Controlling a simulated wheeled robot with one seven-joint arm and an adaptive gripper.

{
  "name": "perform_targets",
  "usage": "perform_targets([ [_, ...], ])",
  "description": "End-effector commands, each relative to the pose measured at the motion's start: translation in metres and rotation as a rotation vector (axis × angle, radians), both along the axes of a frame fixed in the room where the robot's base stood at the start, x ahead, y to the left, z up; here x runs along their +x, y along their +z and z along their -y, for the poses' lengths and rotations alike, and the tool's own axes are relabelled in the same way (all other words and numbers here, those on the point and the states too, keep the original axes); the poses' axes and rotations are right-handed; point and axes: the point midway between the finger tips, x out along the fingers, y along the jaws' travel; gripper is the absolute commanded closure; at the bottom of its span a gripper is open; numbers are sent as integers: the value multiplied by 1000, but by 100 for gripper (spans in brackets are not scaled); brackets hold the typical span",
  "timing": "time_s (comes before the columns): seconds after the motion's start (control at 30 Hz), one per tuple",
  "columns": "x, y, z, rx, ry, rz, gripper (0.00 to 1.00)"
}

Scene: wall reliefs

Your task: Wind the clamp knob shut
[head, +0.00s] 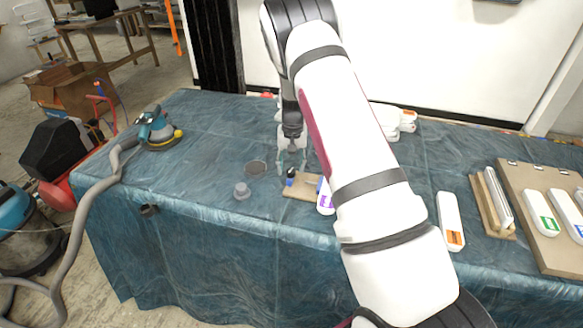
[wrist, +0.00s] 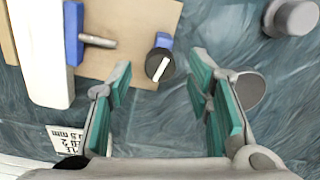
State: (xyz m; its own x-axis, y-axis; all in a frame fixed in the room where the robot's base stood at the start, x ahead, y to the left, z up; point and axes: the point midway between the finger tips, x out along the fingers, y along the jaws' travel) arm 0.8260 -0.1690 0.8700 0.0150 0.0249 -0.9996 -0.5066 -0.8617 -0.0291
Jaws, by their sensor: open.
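The clamp knob (wrist: 160,66) is round and black with a white pointer line. It sits by a blue block (wrist: 163,41) at the edge of a tan board (wrist: 120,25). In the head view the knob (head: 291,173) shows small at the board's left end. A white piece (wrist: 40,50) lies along the board beside a blue bar (wrist: 73,30) with a grey rod. My gripper (wrist: 160,78) is open and empty, its teal-padded fingers on either side of the knob in the wrist view. In the head view my gripper (head: 291,160) is low over the table, beside the knob; contact cannot be told.
A grey round piece (head: 242,190) and a dark disc (head: 255,168) are on the blue-covered table (head: 210,140) to the left. A sander (head: 157,130) with a hose stands far left. White labelled pieces (head: 450,222) and boards (head: 545,215) lie to the right.

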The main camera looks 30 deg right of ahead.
Motion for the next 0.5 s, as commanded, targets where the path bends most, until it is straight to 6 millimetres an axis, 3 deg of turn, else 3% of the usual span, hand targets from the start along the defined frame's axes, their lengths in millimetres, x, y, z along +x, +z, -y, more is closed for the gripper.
perform_targets([
  [0.13,0,-10,0,1,0,-1,54],
  [0.43,0,-12,0,0,-1,0,54],
  [0.47,0,-12,0,0,-1,0,56],
  [0.5,0,-12,0,0,-1,0,65],
])
